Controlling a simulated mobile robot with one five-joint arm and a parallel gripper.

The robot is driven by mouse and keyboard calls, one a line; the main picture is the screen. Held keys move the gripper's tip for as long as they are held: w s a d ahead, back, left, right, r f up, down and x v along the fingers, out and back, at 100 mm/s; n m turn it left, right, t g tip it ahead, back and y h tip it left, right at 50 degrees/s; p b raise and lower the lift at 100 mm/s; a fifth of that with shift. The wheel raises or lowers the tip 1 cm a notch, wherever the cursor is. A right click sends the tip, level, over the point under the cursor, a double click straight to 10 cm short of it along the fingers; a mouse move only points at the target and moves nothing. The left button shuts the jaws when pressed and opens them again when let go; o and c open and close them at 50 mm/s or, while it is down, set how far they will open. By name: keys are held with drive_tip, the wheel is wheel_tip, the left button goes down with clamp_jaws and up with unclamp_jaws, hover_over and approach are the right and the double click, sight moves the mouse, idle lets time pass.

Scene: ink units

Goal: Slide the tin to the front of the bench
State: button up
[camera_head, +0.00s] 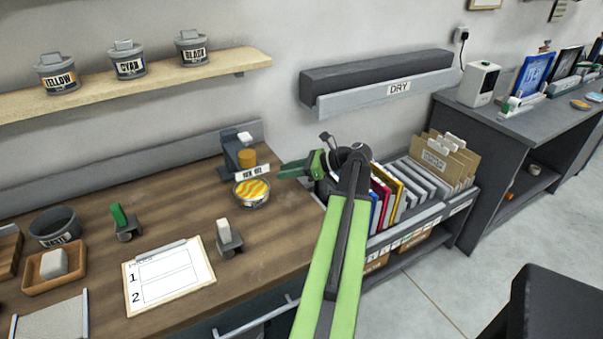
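A round, shallow tin (251,192) with a wavy yellow and orange top sits on the wooden bench (185,215), near its right end. A small white label stands just behind it, its lettering too small to read surely. My gripper (291,170) is to the right of the tin and a little higher in the picture, with green fingers pointing left towards it. It looks apart from the tin. The finger gap is too small and side-on to judge, and I see nothing held.
A dark stand with an orange cylinder (247,158) is behind the tin. A stamp (228,238) and a clipboard (168,274) lie nearer the front. Yellow, cyan and black tins stand on the wall shelf (215,68). A folder rack (410,215) is right of the bench.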

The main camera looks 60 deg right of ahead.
sight(252, 179)
drive_tip(key=b+x, duration=0.3)
drive_tip(key=x, duration=0.6)
drive_tip(key=shift+w+a+f, duration=0.1)
drive_tip(key=shift+w+f, duration=0.05)
drive_tip(key=shift+w, duration=0.2)
clamp_jaws()
drive_tip(key=shift+s, duration=0.1)
idle(0.8)
